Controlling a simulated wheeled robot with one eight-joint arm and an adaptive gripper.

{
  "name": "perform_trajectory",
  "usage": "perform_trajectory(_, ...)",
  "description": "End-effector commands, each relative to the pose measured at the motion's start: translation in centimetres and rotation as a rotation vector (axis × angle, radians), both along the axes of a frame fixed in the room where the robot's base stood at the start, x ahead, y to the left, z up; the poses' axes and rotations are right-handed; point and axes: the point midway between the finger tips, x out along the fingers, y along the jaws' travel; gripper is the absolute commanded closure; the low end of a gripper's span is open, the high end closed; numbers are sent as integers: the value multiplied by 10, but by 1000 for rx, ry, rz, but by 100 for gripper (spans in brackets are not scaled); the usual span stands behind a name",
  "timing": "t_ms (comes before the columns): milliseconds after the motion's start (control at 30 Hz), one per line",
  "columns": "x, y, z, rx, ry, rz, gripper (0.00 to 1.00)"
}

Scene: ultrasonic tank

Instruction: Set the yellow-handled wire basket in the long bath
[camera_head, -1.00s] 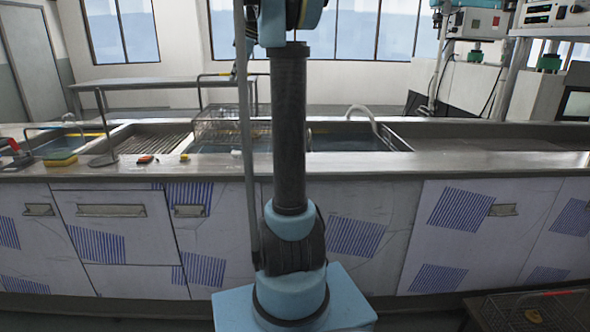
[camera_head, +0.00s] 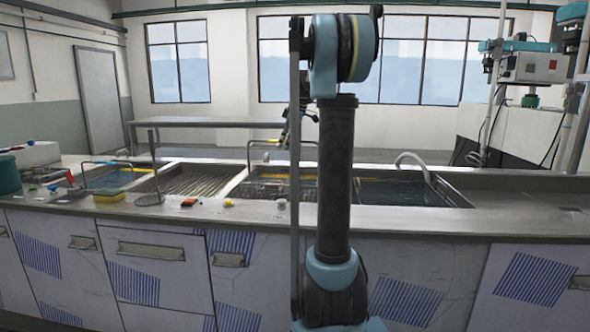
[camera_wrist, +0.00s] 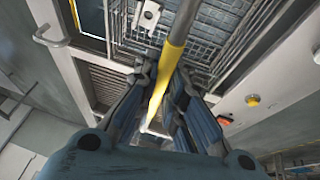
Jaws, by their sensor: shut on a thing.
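My gripper (camera_wrist: 163,100) is shut on the yellow handle (camera_wrist: 172,65) of the wire basket in the wrist view. The basket's mesh (camera_wrist: 200,50) shows below and around the fingers. In the head view my gripper (camera_head: 300,122) is partly behind my arm, above the handle's arch (camera_head: 250,158). The basket's mesh (camera_head: 270,189) sits low at the left part of the long bath (camera_head: 455,196), seemingly within its rim. My arm hides its right side, and I cannot tell whether it touches the bath floor. Dark water (camera_head: 395,192) shows at the right.
A ribbed drain section (camera_head: 190,180) lies left of the long bath, then a smaller bath (camera_head: 110,179). A sponge (camera_head: 108,196), a red item (camera_head: 188,202) and a yellow knob (camera_head: 229,203) are along the front counter edge. A curved pipe (camera_head: 412,160) stands behind the bath.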

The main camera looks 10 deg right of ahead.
Motion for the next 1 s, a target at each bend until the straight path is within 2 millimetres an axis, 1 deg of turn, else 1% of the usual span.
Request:
perform_trajectory(33,0,0,-6,1,0,0,100)
perform_trajectory(100,0,0,-11,1,0,0,100)
perform_trajectory(267,0,0,-18,1,0,0,100)
perform_trajectory(367,0,0,-25,1,0,0,100)
perform_trajectory(600,0,-1,-53,0,-1,-1,100)
perform_trajectory(700,0,-1,-57,0,-1,-1,100)
perform_trajectory(1000,0,-1,-59,0,-1,-1,100)
